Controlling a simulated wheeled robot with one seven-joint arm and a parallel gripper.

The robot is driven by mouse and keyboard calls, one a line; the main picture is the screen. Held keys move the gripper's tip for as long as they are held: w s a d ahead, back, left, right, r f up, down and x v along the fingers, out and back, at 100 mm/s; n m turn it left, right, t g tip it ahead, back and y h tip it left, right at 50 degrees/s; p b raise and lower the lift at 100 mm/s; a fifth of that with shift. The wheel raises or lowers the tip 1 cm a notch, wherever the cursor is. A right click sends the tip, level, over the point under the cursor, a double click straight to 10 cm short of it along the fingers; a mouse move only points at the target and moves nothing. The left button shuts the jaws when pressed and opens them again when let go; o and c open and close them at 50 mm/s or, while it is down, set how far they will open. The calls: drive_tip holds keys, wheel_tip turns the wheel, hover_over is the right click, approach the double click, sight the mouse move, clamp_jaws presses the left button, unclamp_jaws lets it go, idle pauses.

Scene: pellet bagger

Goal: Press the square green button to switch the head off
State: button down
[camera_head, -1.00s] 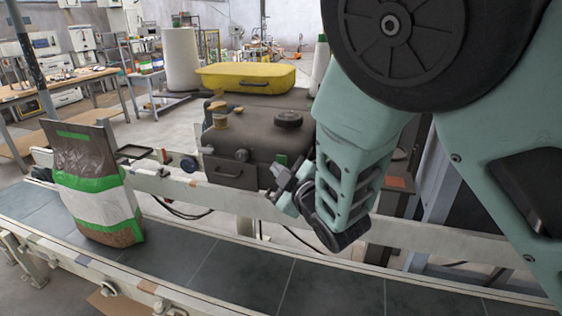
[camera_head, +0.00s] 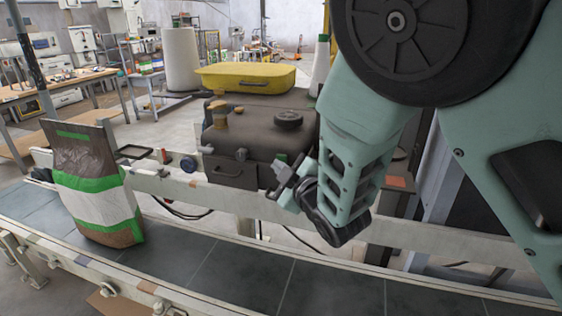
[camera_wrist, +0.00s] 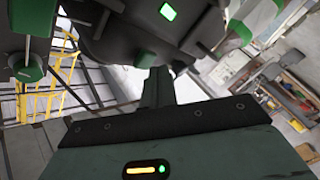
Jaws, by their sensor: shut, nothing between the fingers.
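The dark sealing head (camera_head: 235,150) stands behind the conveyor rail in the head view. A small green patch (camera_head: 282,157) shows on its right side, close to my gripper (camera_head: 281,181); I cannot tell whether this is the button. In the wrist view a lit, square green button (camera_wrist: 168,12) shows on a dark face at the top, beyond my gripper's fingertips (camera_wrist: 158,75). The fingers are shut together and empty. A gap in the picture separates the tips from the button; I cannot judge its depth.
A bag with green and white bands (camera_head: 95,190) stands on the conveyor belt (camera_head: 235,275) at left. A pale rail (camera_head: 225,197) runs between belt and head. A yellow cover (camera_head: 245,77) lies behind.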

drive_tip(key=shift+w+d, duration=0.15)
drive_tip(key=shift+w, duration=0.35)
idle(0.6)
drive_tip(key=shift+s, duration=0.1)
drive_tip(key=shift+s+a+b, duration=0.3)
drive_tip(key=shift+s, duration=0.5)
drive_tip(key=shift+s, duration=0.1)
drive_tip(key=shift+s+a+b, duration=0.1)
drive_tip(key=shift+s+a, duration=0.25)
drive_tip(key=shift+s, duration=0.55)
drive_tip(key=shift+s+a+b, duration=0.15)
drive_tip(key=shift+s+a, duration=0.2)
drive_tip(key=shift+s, duration=0.6)
drive_tip(key=shift+s+a+b, duration=0.1)
drive_tip(key=shift+s+a, duration=0.25)
drive_tip(key=shift+s, duration=0.55)
drive_tip(key=shift+d, duration=0.1)
